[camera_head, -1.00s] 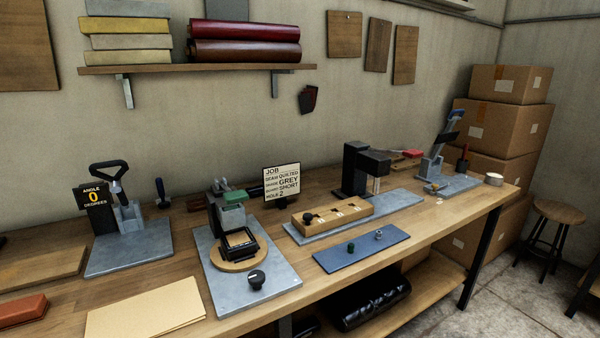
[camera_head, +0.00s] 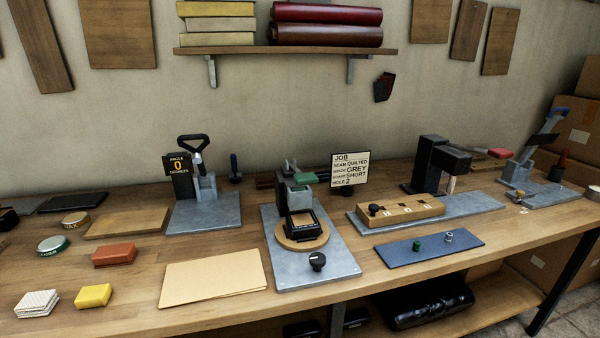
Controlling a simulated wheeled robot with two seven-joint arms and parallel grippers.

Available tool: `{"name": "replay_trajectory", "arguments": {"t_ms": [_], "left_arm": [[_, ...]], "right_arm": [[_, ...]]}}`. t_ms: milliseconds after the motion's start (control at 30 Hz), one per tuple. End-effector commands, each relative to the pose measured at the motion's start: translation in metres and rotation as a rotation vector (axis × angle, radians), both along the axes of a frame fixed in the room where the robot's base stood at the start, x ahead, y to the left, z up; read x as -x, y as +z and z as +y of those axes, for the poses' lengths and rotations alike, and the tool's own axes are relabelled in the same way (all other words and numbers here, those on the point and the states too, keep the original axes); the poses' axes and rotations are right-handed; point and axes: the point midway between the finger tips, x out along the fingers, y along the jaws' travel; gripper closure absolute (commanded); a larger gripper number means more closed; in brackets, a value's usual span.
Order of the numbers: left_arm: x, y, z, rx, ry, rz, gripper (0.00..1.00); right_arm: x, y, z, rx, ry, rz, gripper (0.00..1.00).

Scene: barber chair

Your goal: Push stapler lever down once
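No tool is plainly marked as the stapler. At the far right of the bench, a grey device (camera_head: 521,168) with a raised, tilted blue-and-black lever (camera_head: 546,137) stands on a grey plate. At the left, another device (camera_head: 205,185) has an upright black loop handle (camera_head: 193,142) beside a sign reading angle 0 degrees. In the middle, a grey device with a green top (camera_head: 304,179) stands over a round wooden disc (camera_head: 299,237) on a grey plate with a black knob (camera_head: 317,261). Neither of my grippers is in view.
A blue mat (camera_head: 430,248), tan sheets (camera_head: 213,277), an orange block (camera_head: 114,254) and a yellow block (camera_head: 93,295) lie along the front. Cardboard boxes (camera_head: 572,130) stand at right.

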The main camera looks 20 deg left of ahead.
Motion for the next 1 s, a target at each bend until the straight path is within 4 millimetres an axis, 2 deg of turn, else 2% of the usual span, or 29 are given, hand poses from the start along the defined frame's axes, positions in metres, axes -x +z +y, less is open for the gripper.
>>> {"name": "replay_trajectory", "arguments": {"t_ms": [33,200,233,267,1000], "left_arm": [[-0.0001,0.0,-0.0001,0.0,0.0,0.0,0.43],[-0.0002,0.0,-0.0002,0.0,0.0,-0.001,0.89],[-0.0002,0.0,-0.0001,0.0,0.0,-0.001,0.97],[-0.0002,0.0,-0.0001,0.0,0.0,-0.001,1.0],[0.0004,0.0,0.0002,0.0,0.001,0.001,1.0]], "right_arm": [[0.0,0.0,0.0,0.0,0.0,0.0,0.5],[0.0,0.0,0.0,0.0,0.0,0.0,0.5],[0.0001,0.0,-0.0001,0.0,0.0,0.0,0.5],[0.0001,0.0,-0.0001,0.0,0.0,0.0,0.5],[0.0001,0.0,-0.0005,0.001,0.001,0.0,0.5]]}}
